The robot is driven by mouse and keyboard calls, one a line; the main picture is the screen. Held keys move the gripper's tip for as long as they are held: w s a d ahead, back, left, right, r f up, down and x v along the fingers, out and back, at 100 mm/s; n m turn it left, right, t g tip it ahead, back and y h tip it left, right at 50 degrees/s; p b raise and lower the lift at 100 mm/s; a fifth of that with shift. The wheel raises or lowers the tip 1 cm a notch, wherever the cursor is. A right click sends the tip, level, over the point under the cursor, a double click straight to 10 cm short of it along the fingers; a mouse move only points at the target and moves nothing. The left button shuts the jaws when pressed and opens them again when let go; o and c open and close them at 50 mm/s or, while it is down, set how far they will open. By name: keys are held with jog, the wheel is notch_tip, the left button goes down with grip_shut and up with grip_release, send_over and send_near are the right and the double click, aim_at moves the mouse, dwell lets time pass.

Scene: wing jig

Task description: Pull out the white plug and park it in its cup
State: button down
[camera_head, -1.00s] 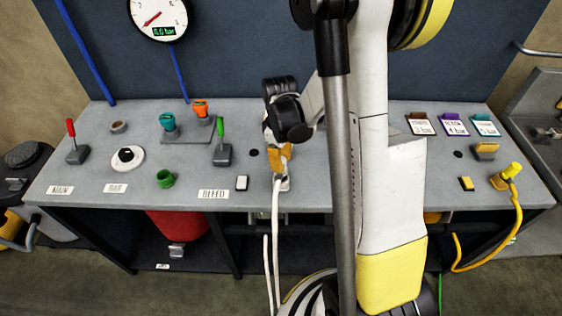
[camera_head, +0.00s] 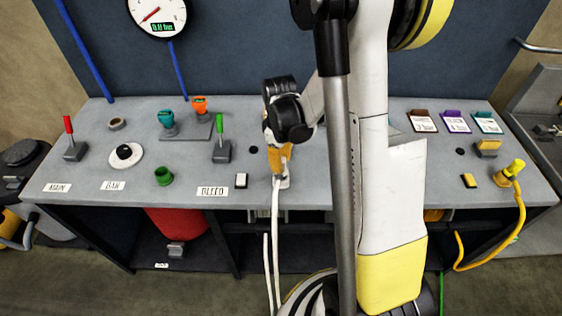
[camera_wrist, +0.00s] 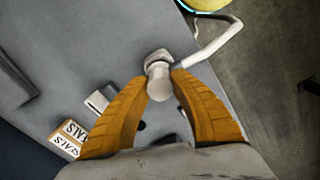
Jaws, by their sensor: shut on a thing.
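The white plug (camera_wrist: 158,80) is between the two orange fingers of my gripper (camera_wrist: 160,82), which are shut on it. Its white cord bends away to the upper right in the wrist view. In the head view the plug (camera_head: 282,182) is at the bench's front edge, with the cord hanging down below it. My gripper (camera_head: 280,160) is above it, partly hidden by my wrist. The plug seems seated at a pale fitting on the bench; I cannot tell whether it is free.
A green-handled lever (camera_head: 221,145), a red-handled lever (camera_head: 73,145) and teal (camera_head: 167,121) and orange (camera_head: 200,106) fittings stand left on the bench (camera_head: 330,175). A small white block (camera_head: 241,180) lies near the plug. A yellow plug (camera_head: 512,170) with cord is at the right.

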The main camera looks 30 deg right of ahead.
jog(key=shift+f, duration=0.3)
jog(key=c, duration=1.1)
grip_release()
jog(key=shift+c, duration=0.2)
jog(key=shift+r, duration=0.1)
notch_tip(320, 180, up, 12)
jog(key=shift+a+b, duration=0.15)
jog(key=shift+b, duration=0.15)
